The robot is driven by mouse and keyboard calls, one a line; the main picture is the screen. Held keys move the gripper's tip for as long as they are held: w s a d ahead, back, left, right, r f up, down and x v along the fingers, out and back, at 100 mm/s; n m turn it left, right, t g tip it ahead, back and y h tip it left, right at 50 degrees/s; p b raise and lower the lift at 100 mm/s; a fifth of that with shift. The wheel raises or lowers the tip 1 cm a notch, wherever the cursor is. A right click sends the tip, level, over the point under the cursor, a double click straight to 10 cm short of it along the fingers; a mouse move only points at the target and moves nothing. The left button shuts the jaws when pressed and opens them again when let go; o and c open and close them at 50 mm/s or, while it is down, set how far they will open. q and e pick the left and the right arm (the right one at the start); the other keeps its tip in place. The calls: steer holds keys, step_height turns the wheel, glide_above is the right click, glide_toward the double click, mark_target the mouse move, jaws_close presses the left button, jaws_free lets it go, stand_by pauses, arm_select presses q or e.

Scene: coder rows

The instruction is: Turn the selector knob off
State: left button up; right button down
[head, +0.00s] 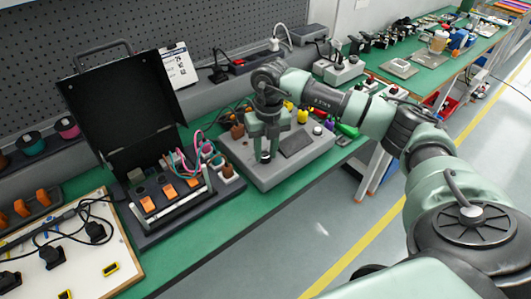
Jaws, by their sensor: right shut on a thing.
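A grey control box (272,176) lies on the green bench, with buttons, knobs and a dark panel on its top. My right gripper (265,152) points down onto the left part of this box. Its fingers are shut on a small dark selector knob (265,157), which shows only in part between the fingertips. The fingers and wrist hide much of the knob, and I cannot tell its pointer position. My left gripper is not in view.
An open black case (122,95) with orange switches and coloured cables stands left of the box. A white board (95,268) with black plugs lies at the front left. A grey pegboard (165,25) rises behind. Floor with a yellow line (372,240) is clear at right.

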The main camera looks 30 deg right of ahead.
mark_target(267, 153)
steer(key=shift+n, duration=0.7)
steer(key=shift+r, duration=0.1)
steer(key=c, duration=1.1)
jaws_free()
steer(key=r, duration=0.4)
steer(key=r+b, duration=0.1)
steer(key=r, duration=0.2)
steer(key=shift+d+r, duration=0.2)
steer(key=shift+r, duration=0.2)
